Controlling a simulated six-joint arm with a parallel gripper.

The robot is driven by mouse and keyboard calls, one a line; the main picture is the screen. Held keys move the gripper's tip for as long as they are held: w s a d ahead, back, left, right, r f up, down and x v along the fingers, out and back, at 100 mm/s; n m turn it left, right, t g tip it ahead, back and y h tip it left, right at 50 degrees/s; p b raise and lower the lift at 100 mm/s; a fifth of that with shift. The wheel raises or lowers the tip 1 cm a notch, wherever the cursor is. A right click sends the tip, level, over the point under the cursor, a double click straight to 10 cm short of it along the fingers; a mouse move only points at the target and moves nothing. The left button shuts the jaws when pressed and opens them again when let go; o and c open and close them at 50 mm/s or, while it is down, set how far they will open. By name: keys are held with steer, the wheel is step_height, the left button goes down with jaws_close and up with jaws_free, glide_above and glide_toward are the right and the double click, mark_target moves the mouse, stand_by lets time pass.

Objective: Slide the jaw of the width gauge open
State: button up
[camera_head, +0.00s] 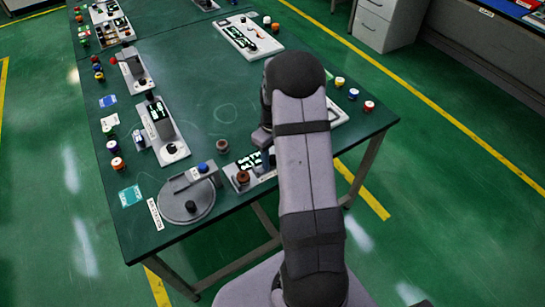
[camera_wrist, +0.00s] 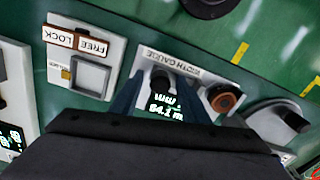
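The width gauge (camera_wrist: 205,82) is a pale plate labelled "WIDTH GAUGE" in the wrist view. Its lit display (camera_wrist: 165,108) shows about 84.1, partly hidden by my wrist. A dark upright knob (camera_wrist: 160,80) stands on it near the label, and a brown round knob (camera_wrist: 225,100) sits at its right. My gripper (camera_wrist: 158,84) is open, its two dark blue fingers on either side of the dark knob. I cannot tell whether they touch it. In the head view the gauge (camera_head: 252,162) is partly hidden behind my arm.
A white panel with FREE and LOCK labels (camera_wrist: 75,40) lies left of the gauge in the wrist view. A grey round-based device (camera_head: 185,205) stands left of the gauge in the head view. The green table's (camera_head: 215,105) middle is mostly clear.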

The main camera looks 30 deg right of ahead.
steer(key=shift+r+b, duration=0.95)
steer(key=shift+r, duration=2.75)
